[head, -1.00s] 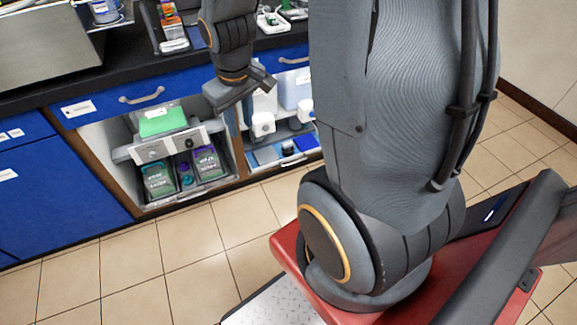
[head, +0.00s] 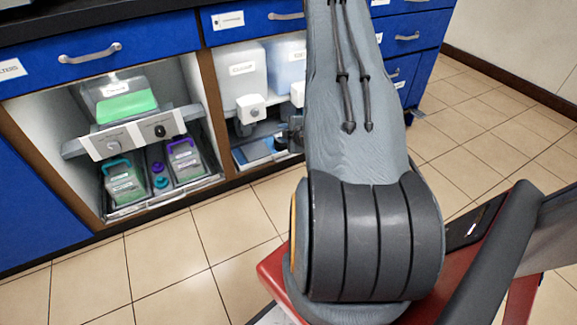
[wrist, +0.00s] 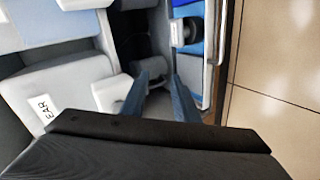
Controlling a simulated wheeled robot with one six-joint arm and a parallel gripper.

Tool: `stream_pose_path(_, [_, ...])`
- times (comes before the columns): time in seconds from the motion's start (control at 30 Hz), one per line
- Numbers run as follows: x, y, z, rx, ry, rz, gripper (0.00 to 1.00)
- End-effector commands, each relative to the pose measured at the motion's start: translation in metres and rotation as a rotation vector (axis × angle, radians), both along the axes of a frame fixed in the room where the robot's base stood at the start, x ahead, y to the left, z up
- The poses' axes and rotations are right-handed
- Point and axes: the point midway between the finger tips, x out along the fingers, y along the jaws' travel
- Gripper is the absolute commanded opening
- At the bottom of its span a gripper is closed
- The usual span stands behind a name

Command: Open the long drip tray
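A low pale tray (head: 262,164) with blue items in it sits at the bottom of the right-hand cabinet bay, below white jugs; my arm hides its right part. In the wrist view a pale tray (wrist: 216,75) with blue inside lies just right of my fingers. Another low tray (head: 128,210) holds bottles in the left bay. I cannot tell from any label which is the long drip tray. My gripper (wrist: 160,88) is open, its two fingers apart with nothing clearly between them, close to the tray's end; contact is not clear. In the head view my arm mostly hides it.
A white jug (wrist: 55,90) with a label ending "EAR" is left of my fingers. Blue drawers (head: 110,55) are above. The tiled floor (head: 170,265) before the cabinet is clear.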

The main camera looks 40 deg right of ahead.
Motion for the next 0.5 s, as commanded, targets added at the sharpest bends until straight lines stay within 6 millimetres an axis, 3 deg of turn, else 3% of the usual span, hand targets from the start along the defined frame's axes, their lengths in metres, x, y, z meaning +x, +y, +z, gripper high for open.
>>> stream_pose_path(0.03, [-0.005,-0.012,-0.040,-0.033,-0.028,0.011,0.28])
stream_pose_path(0.2, [-0.024,-0.036,-0.113,-0.174,-0.143,0.064,0.28])
stream_pose_path(0.33, [-0.039,-0.044,-0.149,-0.259,-0.210,0.081,0.28])
stream_pose_path(0.5, [-0.052,-0.049,-0.170,-0.323,-0.258,0.090,0.28])
